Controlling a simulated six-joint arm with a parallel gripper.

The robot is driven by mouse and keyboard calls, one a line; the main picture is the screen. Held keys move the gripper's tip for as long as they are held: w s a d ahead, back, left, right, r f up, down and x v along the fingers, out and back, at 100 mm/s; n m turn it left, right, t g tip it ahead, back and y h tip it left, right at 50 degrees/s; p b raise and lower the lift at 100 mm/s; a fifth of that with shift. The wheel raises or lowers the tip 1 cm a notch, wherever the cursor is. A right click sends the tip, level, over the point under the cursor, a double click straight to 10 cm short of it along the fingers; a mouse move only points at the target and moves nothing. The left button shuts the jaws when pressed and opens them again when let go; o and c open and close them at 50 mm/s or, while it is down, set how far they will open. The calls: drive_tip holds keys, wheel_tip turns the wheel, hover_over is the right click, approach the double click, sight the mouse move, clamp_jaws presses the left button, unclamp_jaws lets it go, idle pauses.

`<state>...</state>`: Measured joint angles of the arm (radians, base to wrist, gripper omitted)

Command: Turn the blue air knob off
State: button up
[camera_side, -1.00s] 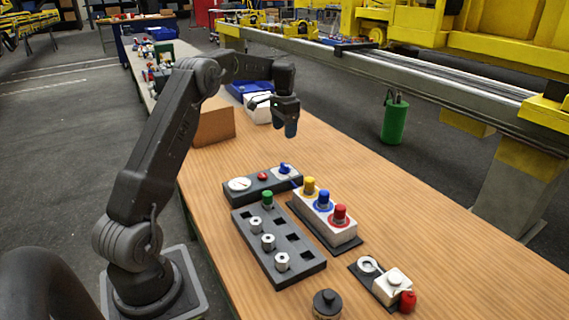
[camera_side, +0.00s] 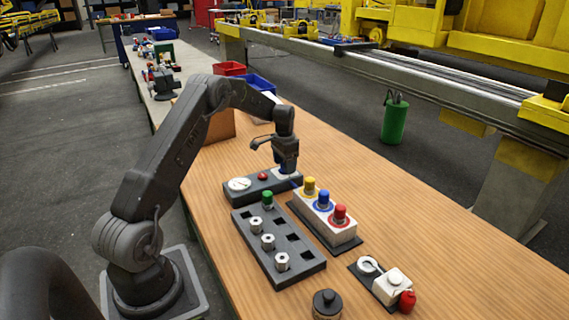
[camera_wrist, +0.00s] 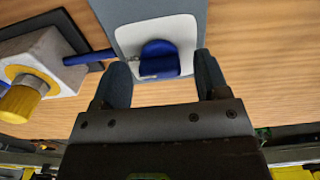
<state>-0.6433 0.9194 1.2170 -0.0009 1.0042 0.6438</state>
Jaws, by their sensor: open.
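The blue air knob (camera_wrist: 160,58) sits on a white plate (camera_wrist: 182,28) at the end of a dark grey panel (camera_side: 254,190). In the side view my gripper (camera_side: 287,168) is directly over that end of the panel, pointing down, and hides the knob. In the wrist view my gripper (camera_wrist: 160,82) is open, with one fingertip on each side of the knob. The knob lies between the fingers with a visible gap on each side. I cannot tell exactly how deep the fingertips reach. A blue bar sticks out to the left of the white plate.
The panel also carries a white gauge (camera_side: 239,184) and a red button (camera_side: 262,176). A white block with yellow, blue and red knobs (camera_side: 340,213) stands close on the right. A dark rack (camera_side: 292,279) with several pegs is in front.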

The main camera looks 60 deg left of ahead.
drive_tip(key=shift+c, duration=0.5)
drive_tip(key=c, duration=0.8)
drive_tip(key=n, duration=0.4)
drive_tip(key=shift+n, duration=0.3)
drive_tip(key=n, duration=0.9)
drive_tip(key=shift+n, duration=2.2)
